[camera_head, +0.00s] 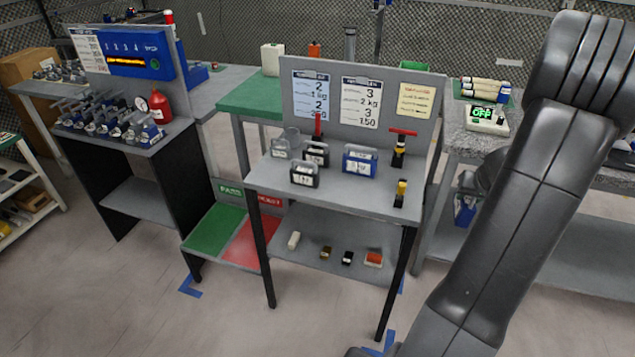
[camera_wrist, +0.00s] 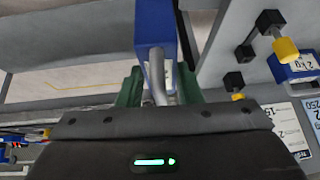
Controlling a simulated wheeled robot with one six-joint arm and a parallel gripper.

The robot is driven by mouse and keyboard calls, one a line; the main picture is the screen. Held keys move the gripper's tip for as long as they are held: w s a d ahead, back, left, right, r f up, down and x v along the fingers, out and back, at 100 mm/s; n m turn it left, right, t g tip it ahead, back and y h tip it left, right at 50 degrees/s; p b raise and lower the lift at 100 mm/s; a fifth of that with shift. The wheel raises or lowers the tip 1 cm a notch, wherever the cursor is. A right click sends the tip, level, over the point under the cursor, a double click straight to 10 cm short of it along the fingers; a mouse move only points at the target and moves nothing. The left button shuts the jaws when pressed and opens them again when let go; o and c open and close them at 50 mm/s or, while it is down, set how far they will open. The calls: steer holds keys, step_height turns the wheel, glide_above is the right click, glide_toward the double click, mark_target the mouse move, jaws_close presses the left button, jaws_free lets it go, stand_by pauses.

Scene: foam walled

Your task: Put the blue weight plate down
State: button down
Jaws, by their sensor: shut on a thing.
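My gripper (camera_wrist: 160,88) has green fingers and is shut on the silver handle of a blue weight plate (camera_wrist: 153,22) in the wrist view. The plate extends away from the fingers, and part of a pale label shows on its side. In the head view my arm fills the right side, and my gripper and the held plate are out of sight. Another blue weight (camera_head: 360,160) with a white label stands on the grey table (camera_head: 335,201) in the middle. A blue weight (camera_wrist: 292,68) with a white label also shows at the right of the wrist view.
Black weights (camera_head: 305,176), a grey weight (camera_head: 281,149) and red-topped and yellow-topped tools share the table, below a notice panel (camera_head: 375,125). Green (camera_head: 214,230) and red (camera_head: 254,240) pads lie lower left. A bench with an "OFF" display (camera_head: 487,114) stands at right. Bare tabletop shows along the front.

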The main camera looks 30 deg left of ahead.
steer(key=b, duration=0.1)
steer(key=s+f+n+b, duration=0.1)
steer(key=shift+d+f+b, duration=0.3)
steer(key=shift+d+b, duration=0.05)
steer(key=shift+d, duration=0.05)
steer(key=s+a+r+n+g+y, duration=0.1)
steer(key=s+a+r+n+g, duration=0.2)
steer(key=s+a+n, duration=0.5)
steer(key=s+a+r+n+g+y, duration=0.2)
steer(key=s+a+r+n+g, duration=0.2)
steer(key=a, duration=1.2)
steer(key=s+r+n, duration=0.2)
steer(key=s+n, duration=0.2)
steer(key=shift+a+r+n+g+y, duration=0.15)
steer(key=shift+r+n+g+y, duration=0.15)
